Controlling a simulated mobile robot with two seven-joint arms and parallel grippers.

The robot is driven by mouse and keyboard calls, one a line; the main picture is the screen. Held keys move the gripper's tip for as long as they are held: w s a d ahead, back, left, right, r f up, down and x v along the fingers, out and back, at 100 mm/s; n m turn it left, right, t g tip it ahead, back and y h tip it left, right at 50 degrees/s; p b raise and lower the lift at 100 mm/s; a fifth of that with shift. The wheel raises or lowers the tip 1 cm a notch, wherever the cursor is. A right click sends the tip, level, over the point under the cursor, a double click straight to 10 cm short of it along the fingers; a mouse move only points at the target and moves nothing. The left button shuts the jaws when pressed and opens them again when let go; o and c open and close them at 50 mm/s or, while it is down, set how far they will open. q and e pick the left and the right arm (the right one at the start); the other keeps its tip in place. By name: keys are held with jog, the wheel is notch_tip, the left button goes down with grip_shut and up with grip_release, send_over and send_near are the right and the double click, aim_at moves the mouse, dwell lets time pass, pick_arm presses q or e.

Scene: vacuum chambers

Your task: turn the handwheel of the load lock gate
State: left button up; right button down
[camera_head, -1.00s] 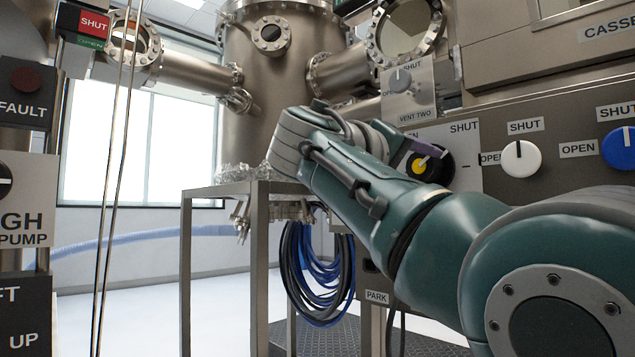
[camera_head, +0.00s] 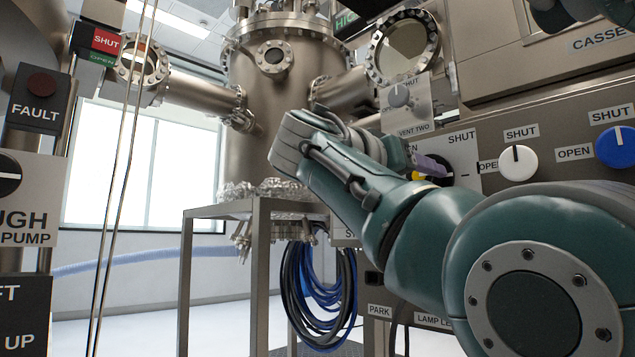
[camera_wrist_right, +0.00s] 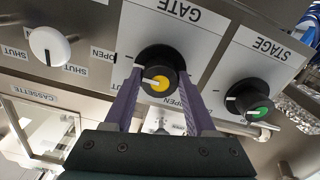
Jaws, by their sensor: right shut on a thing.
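The gate handwheel is a black round knob with a yellow centre and a white pointer mark (camera_wrist_right: 158,82), on a panel plate lettered GATE in the right wrist view. My right gripper (camera_wrist_right: 160,73) has its two purple fingers on either side of the knob and is shut on it. In the head view the handwheel (camera_head: 443,174) is partly hidden behind a purple finger, with a little yellow showing. My right arm reaches across the picture to it. My left gripper is in neither view.
A green-centred STAGE knob (camera_wrist_right: 250,103) sits beside the gate plate, and a white knob (camera_wrist_right: 49,46) is on the other side. A blue knob (camera_head: 617,147) is further right. A metal frame stand (camera_head: 258,265) with hanging cables (camera_head: 318,290) stands left of my arm.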

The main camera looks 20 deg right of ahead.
jog(key=shift+f, duration=0.1)
dwell(0.3)
jog(key=shift+c, duration=1.1)
grip_release()
jog(key=p+v, duration=0.1)
jog(key=v, duration=0.9)
jog(key=shift+p, duration=0.4)
jog(key=shift+d, duration=0.1)
